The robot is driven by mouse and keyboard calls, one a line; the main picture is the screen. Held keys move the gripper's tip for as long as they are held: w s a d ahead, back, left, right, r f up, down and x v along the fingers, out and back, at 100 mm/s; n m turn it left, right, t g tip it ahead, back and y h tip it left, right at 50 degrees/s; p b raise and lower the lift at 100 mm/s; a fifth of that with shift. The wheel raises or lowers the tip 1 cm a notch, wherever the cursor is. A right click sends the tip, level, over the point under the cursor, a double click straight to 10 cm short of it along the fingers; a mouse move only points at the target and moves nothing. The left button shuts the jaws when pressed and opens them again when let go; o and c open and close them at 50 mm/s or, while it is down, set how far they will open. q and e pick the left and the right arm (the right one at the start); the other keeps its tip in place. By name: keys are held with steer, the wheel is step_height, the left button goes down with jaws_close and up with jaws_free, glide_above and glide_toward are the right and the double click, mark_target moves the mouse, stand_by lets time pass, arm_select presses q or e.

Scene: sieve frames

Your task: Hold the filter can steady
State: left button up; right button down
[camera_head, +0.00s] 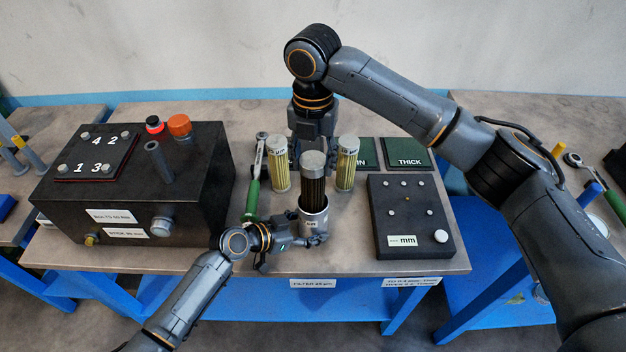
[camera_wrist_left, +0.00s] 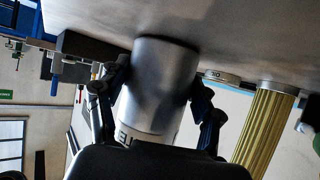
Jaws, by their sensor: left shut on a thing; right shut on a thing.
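The filter can (camera_head: 314,224) is a silver open-topped cup with a label, standing near the table's front edge. My left gripper (camera_head: 300,240) is shut around it from the front left. In the left wrist view the can (camera_wrist_left: 158,88) sits between the two dark fingers (camera_wrist_left: 157,100), which touch its sides. A dark pleated filter cartridge (camera_head: 313,190) with a silver cap stands upright, its lower end inside the can's mouth. My right gripper (camera_head: 313,140) comes down just behind the cap and is shut on the cartridge; its fingertips are mostly hidden.
Two yellow filters (camera_head: 279,168) (camera_head: 347,165) stand on either side behind the can. A green-handled wrench (camera_head: 252,200) lies left, near a black box (camera_head: 150,190). A black panel (camera_head: 412,222) and green THICK plate (camera_head: 408,155) are right.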

arm_select(q)
steer(key=shift+f, duration=0.1)
arm_select(e)
step_height(320, 180, up, 9)
steer(key=shift+r, duration=0.15)
arm_select(q)
steer(key=o, duration=1.9)
steer(key=shift+a, duration=0.1)
